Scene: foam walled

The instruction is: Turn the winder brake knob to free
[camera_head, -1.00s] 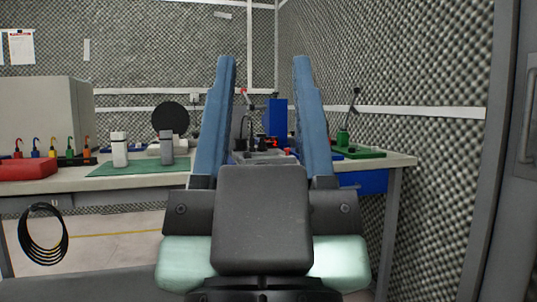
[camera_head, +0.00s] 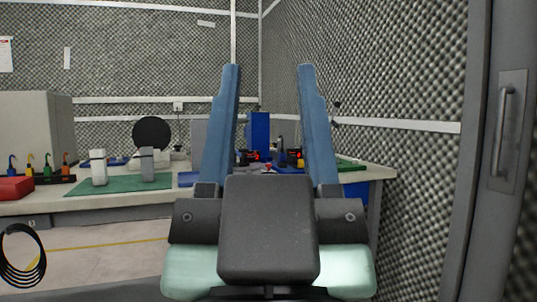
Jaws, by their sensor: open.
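My gripper (camera_head: 268,80) fills the middle of the head view, with two long blue fingers pointing up and standing apart. It is open, and nothing shows held between the fingers. Behind it, between the fingers, a blue upright block (camera_head: 260,130) and small dark devices with red parts (camera_head: 250,157) stand on the workbench (camera_head: 120,203). I cannot make out which of these is the winder or its brake knob; they are small, far off and partly hidden by the fingers.
On the bench's left are a green mat (camera_head: 120,184) with two small blocks, a red case (camera_head: 14,189), a rack of coloured hooks (camera_head: 45,178) and a black disc (camera_head: 151,133). Coiled black cable (camera_head: 22,256) hangs in front. A foam wall (camera_head: 400,190) and a handled door (camera_head: 505,130) stand right.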

